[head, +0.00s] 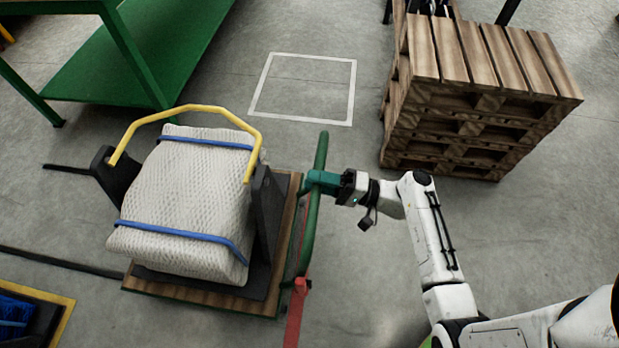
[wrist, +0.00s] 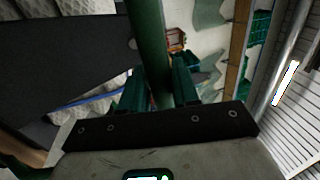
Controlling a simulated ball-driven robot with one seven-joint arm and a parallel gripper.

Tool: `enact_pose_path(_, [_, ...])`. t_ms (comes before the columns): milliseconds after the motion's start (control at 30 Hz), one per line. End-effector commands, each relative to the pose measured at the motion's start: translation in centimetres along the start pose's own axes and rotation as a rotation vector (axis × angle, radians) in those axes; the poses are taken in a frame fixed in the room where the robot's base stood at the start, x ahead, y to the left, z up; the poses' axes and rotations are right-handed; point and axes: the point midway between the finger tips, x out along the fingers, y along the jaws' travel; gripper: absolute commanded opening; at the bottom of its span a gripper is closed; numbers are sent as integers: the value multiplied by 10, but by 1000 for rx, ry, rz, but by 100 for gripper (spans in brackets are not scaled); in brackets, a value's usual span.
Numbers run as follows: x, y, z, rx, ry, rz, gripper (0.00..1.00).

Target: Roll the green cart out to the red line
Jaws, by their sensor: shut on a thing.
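The cart has a wooden deck (head: 185,293) with a green edge, at the left of the head view. Its green handle bar (head: 310,235) stands along the deck's right side. My gripper (head: 318,181) is shut on the upper part of this bar. In the wrist view the bar (wrist: 149,45) runs between my jaws (wrist: 158,90). A red strip (head: 294,322) shows below the bar's lower end, close to the deck's right edge. A thin red streak continues upward between deck and bar. The cart's wheels are hidden.
A pale net bale (head: 190,190) with blue straps rides on the cart, under a yellow hoop (head: 190,108). A green bench (head: 130,60) stands behind. A pallet stack (head: 460,115) stands right of a white floor square (head: 305,88). A yellow-edged bin (head: 35,315) is lower left.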

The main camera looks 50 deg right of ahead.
Motion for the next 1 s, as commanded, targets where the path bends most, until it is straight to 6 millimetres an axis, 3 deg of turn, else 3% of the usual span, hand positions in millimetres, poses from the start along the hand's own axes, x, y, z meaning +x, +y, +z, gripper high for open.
enact_pose_path(667, [-15, 0, 1, 3, 2, 5, 0])
enact_pose_path(700, [-15, 0, 1, 3, 2, 5, 34])
enact_pose_path(867, [-13, -1, 1, 2, 1, 3, 48])
enact_pose_path(1000, [-12, -2, 0, 1, 0, 2, 48])
